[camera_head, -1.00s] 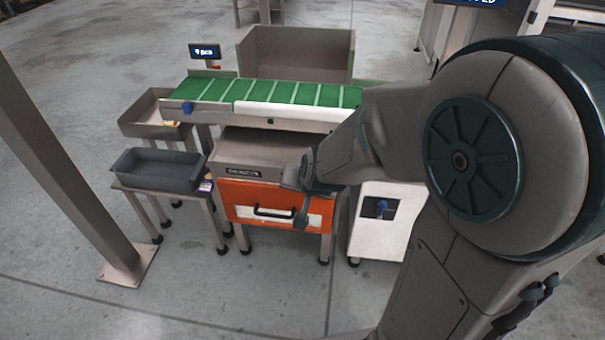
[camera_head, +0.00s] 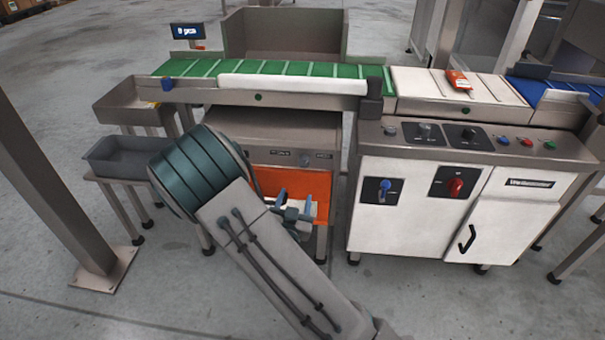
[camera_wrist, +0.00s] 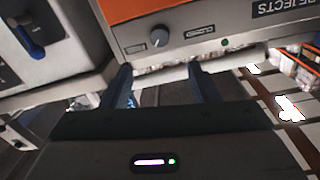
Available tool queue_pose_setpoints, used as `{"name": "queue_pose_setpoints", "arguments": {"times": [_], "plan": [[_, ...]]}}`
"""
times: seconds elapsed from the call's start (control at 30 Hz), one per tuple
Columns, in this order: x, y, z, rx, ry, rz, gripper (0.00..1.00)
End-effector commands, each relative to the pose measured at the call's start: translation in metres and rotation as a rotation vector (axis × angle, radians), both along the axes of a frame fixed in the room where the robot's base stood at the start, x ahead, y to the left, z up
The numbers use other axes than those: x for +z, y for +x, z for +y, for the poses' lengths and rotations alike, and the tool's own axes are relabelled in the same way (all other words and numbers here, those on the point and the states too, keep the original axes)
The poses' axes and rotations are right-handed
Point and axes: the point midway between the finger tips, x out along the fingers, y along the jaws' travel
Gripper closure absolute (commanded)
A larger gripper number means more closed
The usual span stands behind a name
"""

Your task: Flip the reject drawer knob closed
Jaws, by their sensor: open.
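The reject drawer (camera_head: 298,186) is orange and sits below a grey panel (camera_head: 268,156) under the green belt. A small grey round knob (camera_head: 305,160) is on that panel; in the wrist view the knob (camera_wrist: 158,38) shows a pale pointer mark. The panel is upside down there, with a "REJECTS" label to the right. My gripper (camera_head: 293,205) is in front of the drawer's right part, below the knob. In the wrist view my gripper (camera_wrist: 160,77) is open, its two dark blue fingers apart and empty, pointing toward the panel. The knob appears beyond the fingertips, not between them.
A white cabinet (camera_head: 405,222) with blue and red switches stands close on the right. A grey tray (camera_head: 125,160) on a stand and a steel post (camera_head: 60,190) are on the left. The floor in front is clear. A small green light (camera_wrist: 225,42) is beside the knob.

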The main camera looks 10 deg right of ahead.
Motion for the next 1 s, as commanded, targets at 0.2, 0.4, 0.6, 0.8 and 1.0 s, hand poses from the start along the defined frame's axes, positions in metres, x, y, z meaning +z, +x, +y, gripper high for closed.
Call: {"name": "queue_pose_setpoints", "arguments": {"times": [0.2,0.4,0.6,0.8,1.0], "plan": [[0.0,0.029,-0.012,-0.002,-0.001,-0.005,0.45],[0.0,0.07,-0.027,-0.002,-0.001,-0.005,0.45],[0.0,0.105,-0.04,0.0,-0.002,-0.001,0.45],[0.0,0.123,-0.046,0.0,-0.001,-0.001,0.45],[0.0,0.127,-0.048,0.0,-0.001,0.0,0.45]]}}
